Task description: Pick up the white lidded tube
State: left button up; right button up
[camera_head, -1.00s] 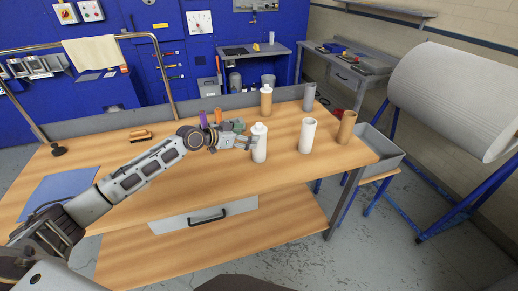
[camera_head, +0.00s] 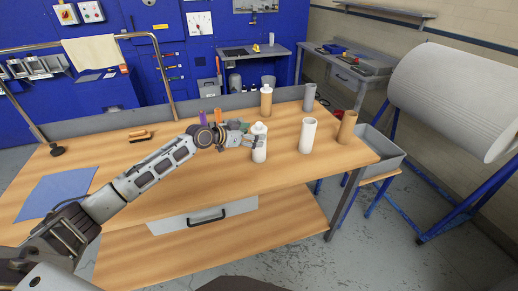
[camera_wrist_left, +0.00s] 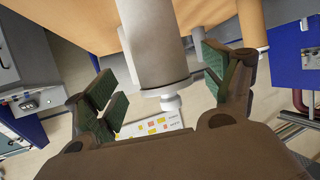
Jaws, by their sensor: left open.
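The white lidded tube (camera_head: 259,148) stands upright on the wooden workbench (camera_head: 215,178). My left gripper (camera_head: 252,141) is at the upper part of the tube. In the left wrist view the gripper (camera_wrist_left: 158,75) is open, with a visible gap on each side of the tube. My right gripper is not in view.
A tan tube with a white lid (camera_head: 266,102) stands behind. A plain white tube (camera_head: 307,136), a brown tube (camera_head: 347,128) and a grey tube (camera_head: 309,97) stand to the right. Small coloured items (camera_head: 218,115) sit behind my gripper. The bench front is clear.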

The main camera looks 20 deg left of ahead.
pick_arm(q)
jog(key=shift+b+x, duration=0.35)
jog(key=shift+x, duration=0.55)
jog(key=shift+b+x, duration=0.35)
jog(key=shift+x, duration=0.6)
jog(key=shift+w+f, duration=0.1)
jog(key=shift+w, duration=0.1)
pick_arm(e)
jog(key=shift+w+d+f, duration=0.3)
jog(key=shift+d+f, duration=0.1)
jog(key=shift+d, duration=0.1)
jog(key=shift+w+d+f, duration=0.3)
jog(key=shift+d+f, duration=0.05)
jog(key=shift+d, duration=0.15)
pick_arm(q)
jog(key=c, duration=1.4)
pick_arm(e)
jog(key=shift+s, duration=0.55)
